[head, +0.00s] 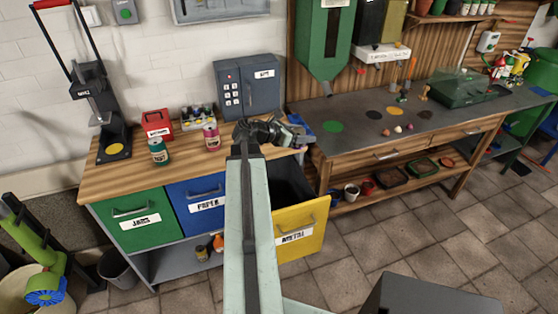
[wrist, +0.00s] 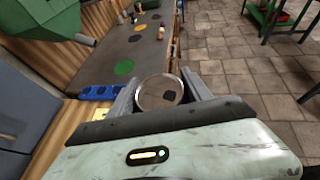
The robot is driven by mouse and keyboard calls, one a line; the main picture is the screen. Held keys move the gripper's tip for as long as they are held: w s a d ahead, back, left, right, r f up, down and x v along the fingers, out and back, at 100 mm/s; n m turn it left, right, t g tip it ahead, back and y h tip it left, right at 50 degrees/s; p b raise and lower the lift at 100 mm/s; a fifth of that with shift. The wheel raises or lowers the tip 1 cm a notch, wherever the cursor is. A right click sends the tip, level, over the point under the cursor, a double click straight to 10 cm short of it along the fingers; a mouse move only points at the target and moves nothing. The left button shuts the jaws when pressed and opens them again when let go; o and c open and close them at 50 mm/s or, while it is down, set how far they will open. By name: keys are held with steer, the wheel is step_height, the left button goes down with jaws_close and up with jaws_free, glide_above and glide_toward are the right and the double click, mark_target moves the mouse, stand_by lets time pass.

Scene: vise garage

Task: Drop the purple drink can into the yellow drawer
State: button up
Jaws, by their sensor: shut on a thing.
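My gripper (head: 290,134) is at the right end of the wooden counter, appearing above and behind the open drawer in the head view. In the wrist view my gripper (wrist: 158,98) is shut on a drink can (wrist: 160,91). Only its round silver end shows clearly; its side colour is hidden, so I cannot confirm it is purple. I cannot make the can out in the head view. The yellow drawer (head: 303,226), labelled METAL, is pulled open below my gripper. Its dark inside shows partly, and my arm covers its left part.
Green (head: 134,216) and blue (head: 196,199) drawers are shut. A teal can (head: 158,152), a pink can (head: 211,138) and a red box (head: 157,122) stand on the counter. A grey cabinet (head: 247,88) stands behind. A workbench (head: 430,125) is to the right; floor in front is clear.

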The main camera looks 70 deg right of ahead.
steer(key=w+f+n+t+b, duration=0.1)
steer(key=w+f+b, duration=0.2)
steer(key=f, duration=0.1)
steer(key=w+d+f+n+t+h+b, duration=0.1)
steer(key=w+f+b, duration=0.2)
steer(key=f+b, duration=0.1)
steer(key=w+d+f+b, duration=0.1)
steer(key=w+f+b, duration=0.2)
steer(key=f, duration=0.3)
steer(key=shift+w+d+n+t+h+b, duration=0.15)
steer(key=shift+d+n+t+h+b, duration=0.2)
steer(key=shift+b, duration=0.25)
steer(key=shift+a, duration=0.1)
steer(key=o, duration=1.5)
steer(key=p+v, duration=0.3)
steer(key=v, duration=0.4)
steer(key=shift+w+a+r, duration=0.1)
steer(key=shift+a, duration=0.25)
